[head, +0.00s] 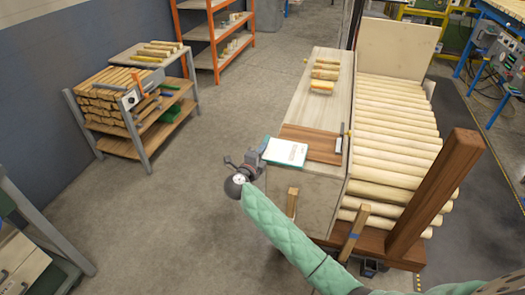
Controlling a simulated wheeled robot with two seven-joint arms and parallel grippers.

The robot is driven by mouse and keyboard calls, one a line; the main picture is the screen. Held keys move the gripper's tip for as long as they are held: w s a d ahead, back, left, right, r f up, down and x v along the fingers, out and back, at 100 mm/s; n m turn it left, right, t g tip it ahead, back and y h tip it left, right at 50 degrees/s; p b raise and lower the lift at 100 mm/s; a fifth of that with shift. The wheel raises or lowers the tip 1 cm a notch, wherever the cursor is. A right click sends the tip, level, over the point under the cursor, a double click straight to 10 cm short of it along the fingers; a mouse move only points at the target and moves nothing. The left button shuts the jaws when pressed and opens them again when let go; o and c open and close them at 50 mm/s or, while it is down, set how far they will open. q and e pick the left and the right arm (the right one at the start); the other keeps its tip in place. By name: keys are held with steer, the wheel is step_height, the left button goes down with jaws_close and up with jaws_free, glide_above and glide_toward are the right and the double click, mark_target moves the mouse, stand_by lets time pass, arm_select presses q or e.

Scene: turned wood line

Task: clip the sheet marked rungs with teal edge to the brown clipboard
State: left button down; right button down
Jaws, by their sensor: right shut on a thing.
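A white sheet with a teal edge (285,152) lies at or just above the near left part of the brown clipboard (318,146). Its print is too small to read. My right gripper (258,160) is shut on the sheet's left edge. The clipboard lies on the long bench, with a dark and metal clip (340,143) at its right end. The sheet's right edge is apart from the clip. I cannot tell whether the sheet touches the board. My left gripper is not in view.
Several turned pieces (325,75) lie farther back on the bench (328,100). A rack of pale wood poles (395,130) and a thick brown post (435,200) stand to the right. A cart with wood (130,95) stands left. The floor between is clear.

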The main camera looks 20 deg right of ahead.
steer(key=c, duration=1.4)
jaws_free()
steer(key=shift+o, duration=0.2)
